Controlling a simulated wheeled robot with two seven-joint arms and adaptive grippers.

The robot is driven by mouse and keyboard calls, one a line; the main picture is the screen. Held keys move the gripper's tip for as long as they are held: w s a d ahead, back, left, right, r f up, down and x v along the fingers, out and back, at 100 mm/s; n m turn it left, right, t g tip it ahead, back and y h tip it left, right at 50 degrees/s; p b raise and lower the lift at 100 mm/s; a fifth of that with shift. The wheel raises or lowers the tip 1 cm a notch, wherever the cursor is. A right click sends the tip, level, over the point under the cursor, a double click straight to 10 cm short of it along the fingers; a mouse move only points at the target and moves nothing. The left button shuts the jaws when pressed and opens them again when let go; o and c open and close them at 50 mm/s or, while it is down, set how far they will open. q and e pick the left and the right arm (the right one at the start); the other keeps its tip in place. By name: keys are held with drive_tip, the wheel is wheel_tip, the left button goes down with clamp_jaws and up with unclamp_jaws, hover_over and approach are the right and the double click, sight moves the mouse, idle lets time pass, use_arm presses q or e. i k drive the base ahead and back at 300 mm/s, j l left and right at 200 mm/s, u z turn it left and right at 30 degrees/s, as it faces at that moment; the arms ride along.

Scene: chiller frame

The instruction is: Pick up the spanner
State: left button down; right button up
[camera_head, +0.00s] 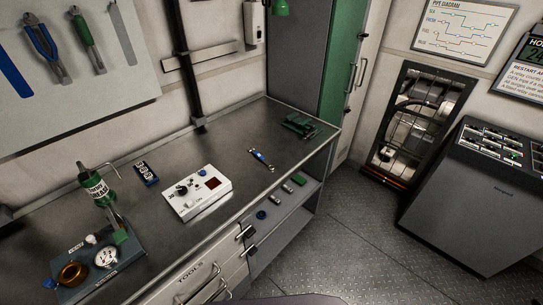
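The spanner (262,160) is a small tool with a blue middle and metallic ends. It lies flat on the dark workbench top (235,155), right of the white control box and left of a green vise. Nothing covers it. Neither of my grippers shows in the head view.
A white control box (197,192) with knobs stands left of the spanner. A green vise (300,125) sits at the bench's far right corner. A green oil can (97,190) and a gauge unit (105,257) stand at left. The bench around the spanner is clear.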

sight(260, 157)
drive_tip(key=l+u, duration=0.4)
drive_tip(key=i+l+u, duration=0.1)
drive_tip(key=u, duration=0.35)
drive_tip(key=l+u, duration=0.4)
drive_tip(key=k, duration=0.05)
